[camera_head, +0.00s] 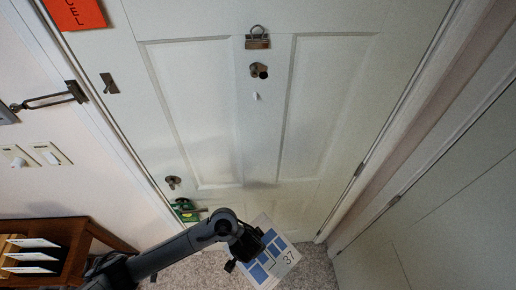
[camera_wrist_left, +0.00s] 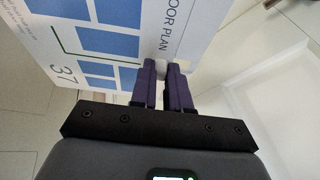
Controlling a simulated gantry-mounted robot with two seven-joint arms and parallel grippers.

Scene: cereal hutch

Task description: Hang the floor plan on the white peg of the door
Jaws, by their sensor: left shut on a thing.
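The floor plan (camera_head: 272,256) is a white card with blue blocks and the number 37. It is low in the head view, in front of the bottom of the door. My left gripper (camera_head: 246,254) is shut on its edge. In the left wrist view the floor plan (camera_wrist_left: 92,45) reaches up and left from my fingertips (camera_wrist_left: 166,72), which grip it near the printed title. The panelled door (camera_head: 262,130) has a small white peg (camera_head: 256,97) on its middle strip, well above the card and gripper. My right gripper is not in view.
Above the peg are a round metal fitting (camera_head: 260,71) and a metal clip (camera_head: 257,38). A door knob (camera_head: 173,182) and a green item (camera_head: 186,210) are at lower left. A wooden table (camera_head: 62,232) stands at far left. The space before the peg is clear.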

